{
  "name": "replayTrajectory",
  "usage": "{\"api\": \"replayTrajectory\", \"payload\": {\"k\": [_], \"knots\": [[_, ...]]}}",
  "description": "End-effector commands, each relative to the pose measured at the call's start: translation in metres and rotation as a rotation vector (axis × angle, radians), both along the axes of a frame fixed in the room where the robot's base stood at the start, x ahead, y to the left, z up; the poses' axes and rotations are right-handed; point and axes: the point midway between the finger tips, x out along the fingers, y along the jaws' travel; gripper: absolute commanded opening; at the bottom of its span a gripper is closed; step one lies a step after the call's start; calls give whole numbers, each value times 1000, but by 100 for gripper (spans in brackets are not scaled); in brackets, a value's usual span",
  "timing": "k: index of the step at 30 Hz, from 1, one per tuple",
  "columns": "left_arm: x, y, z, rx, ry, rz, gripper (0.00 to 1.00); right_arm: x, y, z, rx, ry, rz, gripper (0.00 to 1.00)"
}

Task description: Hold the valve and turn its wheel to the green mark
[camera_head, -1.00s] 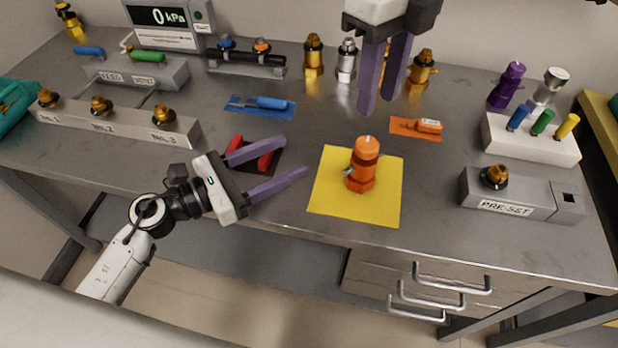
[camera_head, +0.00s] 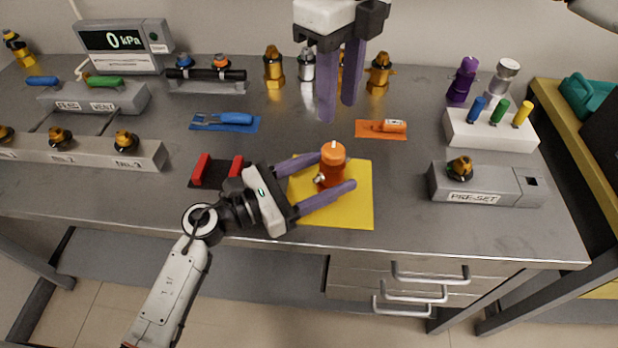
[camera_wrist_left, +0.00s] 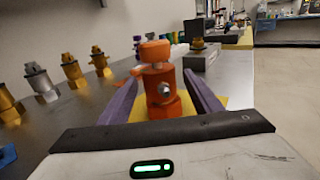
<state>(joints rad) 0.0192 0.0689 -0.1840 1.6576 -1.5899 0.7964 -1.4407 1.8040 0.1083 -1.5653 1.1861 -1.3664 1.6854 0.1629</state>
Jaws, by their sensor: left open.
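The orange valve (camera_head: 331,168) stands upright on a yellow mat (camera_head: 345,211). A small white mark shows on its orange top in the head view, and I cannot make out a green mark. My left gripper (camera_head: 336,171) is open, with one purple finger on each side of the valve. In the left wrist view the valve (camera_wrist_left: 160,90) stands between the fingers, with gaps visible on both sides. My right gripper (camera_head: 338,112) hangs behind and above the valve, fingers apart and empty.
Behind are an orange tool on an orange mat (camera_head: 366,134), several brass valves (camera_head: 274,68) and a blue tool (camera_head: 236,118). A red-handled piece on a dark mat (camera_head: 215,183) lies close to my left gripper. The PRE-SET block (camera_head: 488,187) stands right. Bench front right is clear.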

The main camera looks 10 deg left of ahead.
Motion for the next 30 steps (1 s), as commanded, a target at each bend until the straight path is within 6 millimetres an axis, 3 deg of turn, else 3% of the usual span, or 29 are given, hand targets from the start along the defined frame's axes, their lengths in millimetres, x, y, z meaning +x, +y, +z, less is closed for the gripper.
{"api": "replayTrajectory", "payload": {"k": [11,22,23,27,30], "knots": [[4,-6,0,1,1,0,59,0,0,0,0,0,0,31],[4,-6,0,1,1,1,0,0,0,0,0,0,0,31],[4,-6,0,1,1,1,35,0,0,0,0,0,0,31],[4,-6,0,1,1,1,12,0,0,0,0,0,0,31],[4,-6,0,1,1,1,0,0,0,0,0,0,0,31]]}}
